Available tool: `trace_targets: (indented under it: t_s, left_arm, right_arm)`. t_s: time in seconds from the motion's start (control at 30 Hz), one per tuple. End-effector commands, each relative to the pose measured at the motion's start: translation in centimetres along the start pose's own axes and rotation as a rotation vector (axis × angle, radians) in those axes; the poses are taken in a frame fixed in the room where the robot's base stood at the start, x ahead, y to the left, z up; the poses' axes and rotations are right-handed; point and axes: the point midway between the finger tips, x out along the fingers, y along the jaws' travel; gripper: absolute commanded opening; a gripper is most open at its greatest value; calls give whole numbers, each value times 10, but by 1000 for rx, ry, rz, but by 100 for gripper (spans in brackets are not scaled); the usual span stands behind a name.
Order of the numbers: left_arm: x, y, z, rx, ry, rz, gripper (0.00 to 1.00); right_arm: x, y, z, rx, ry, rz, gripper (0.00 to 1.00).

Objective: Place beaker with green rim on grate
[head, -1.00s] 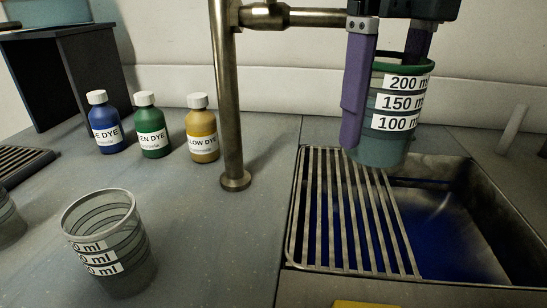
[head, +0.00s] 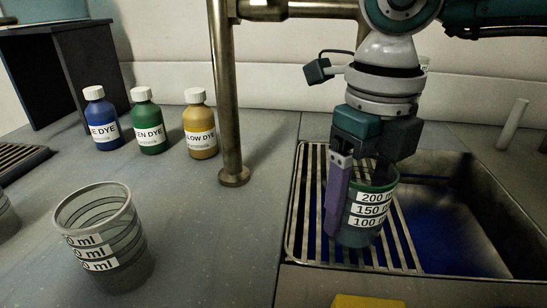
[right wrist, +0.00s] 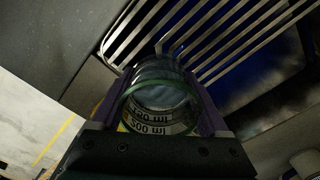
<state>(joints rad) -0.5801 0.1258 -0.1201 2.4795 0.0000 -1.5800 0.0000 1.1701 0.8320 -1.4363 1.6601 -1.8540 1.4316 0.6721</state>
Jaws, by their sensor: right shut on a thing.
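The beaker with the green rim (head: 368,224) is upright over the right part of the grate (head: 312,210) in the head view. My right gripper (head: 356,204) is shut on it, with one purple finger along its left side. The beaker's base looks at or just above the bars; I cannot tell if it touches. In the right wrist view the beaker (right wrist: 160,104) sits between the two fingers, with the grate bars (right wrist: 215,38) beyond it. My left gripper is not in view.
The grate covers the left part of a sink (head: 460,225) with blue at its bottom. A metal pipe (head: 230,110) stands left of it. A clear beaker (head: 100,240) and blue (head: 101,120), green (head: 147,122) and yellow (head: 199,125) dye bottles stand on the counter.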

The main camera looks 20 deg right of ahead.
Motion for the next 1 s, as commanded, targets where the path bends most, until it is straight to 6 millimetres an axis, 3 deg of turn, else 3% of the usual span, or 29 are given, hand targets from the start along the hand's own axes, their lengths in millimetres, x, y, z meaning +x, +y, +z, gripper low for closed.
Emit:
trace_targets:
  t_s: [0.2,0.23,0.4,0.77,1.0]
  left_arm:
    - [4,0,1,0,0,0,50]
    - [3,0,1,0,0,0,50]
    - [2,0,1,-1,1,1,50]
    - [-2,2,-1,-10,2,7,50]
    - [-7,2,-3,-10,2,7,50]
  right_arm:
    - [4,0,0,0,-1,1,9]
    - [3,0,0,0,0,0,81]
    - [3,0,0,0,0,0,100]
    - [-7,0,1,1,-2,1,100]
    - [-57,0,1,1,-5,0,100]
